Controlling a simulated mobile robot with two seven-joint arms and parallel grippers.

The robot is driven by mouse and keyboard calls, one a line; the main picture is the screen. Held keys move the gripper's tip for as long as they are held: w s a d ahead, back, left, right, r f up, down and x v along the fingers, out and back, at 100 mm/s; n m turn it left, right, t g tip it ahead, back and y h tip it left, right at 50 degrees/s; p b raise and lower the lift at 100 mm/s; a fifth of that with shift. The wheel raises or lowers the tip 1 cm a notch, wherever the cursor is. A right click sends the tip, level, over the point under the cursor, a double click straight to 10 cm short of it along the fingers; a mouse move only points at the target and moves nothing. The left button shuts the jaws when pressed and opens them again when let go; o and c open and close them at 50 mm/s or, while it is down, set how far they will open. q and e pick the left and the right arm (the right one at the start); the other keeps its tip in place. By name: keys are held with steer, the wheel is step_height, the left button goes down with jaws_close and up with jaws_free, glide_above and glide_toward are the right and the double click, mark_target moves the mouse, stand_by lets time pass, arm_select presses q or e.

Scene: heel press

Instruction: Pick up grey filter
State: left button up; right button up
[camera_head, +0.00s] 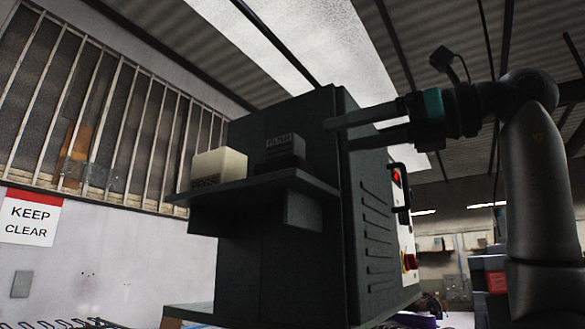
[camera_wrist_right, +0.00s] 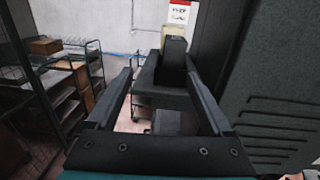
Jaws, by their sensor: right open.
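The grey filter (camera_head: 281,160) is a dark grey block with a label that appears to read FILTER. It stands on the dark shelf (camera_head: 262,184) of the machine in the head view. In the right wrist view the filter (camera_wrist_right: 174,52) stands beyond my fingertips, roughly between them in the picture. My right gripper (camera_head: 338,135) is open and empty, to the right of the filter, its fingers pointing left across the machine's upper part. It shows no contact with the filter. My left gripper is not in view.
A cream block (camera_head: 219,167) with lettering stands on the shelf left of the filter. The tall dark machine body (camera_head: 372,215) rises close to my right gripper; its wall (camera_wrist_right: 275,90) fills the right of the wrist view. A rack (camera_wrist_right: 68,85) with boxes stands at left.

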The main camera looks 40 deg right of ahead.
mark_target(285, 156)
steer(key=shift+m+h, duration=0.5)
steer(key=shift+h, duration=0.1)
steer(key=w, duration=0.5)
steer(key=w+a+p, duration=0.1)
steer(key=w, duration=0.1)
steer(key=shift+w+r, duration=0.1)
steer(key=shift+w, duration=0.05)
steer(key=shift+p+x, duration=0.5)
steer(key=shift+x, duration=2.6)
steer(key=shift+d, duration=0.1)
steer(key=shift+c, duration=0.9)
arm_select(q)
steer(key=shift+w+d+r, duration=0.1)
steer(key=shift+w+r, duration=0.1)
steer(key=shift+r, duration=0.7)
arm_select(e)
jaws_close()
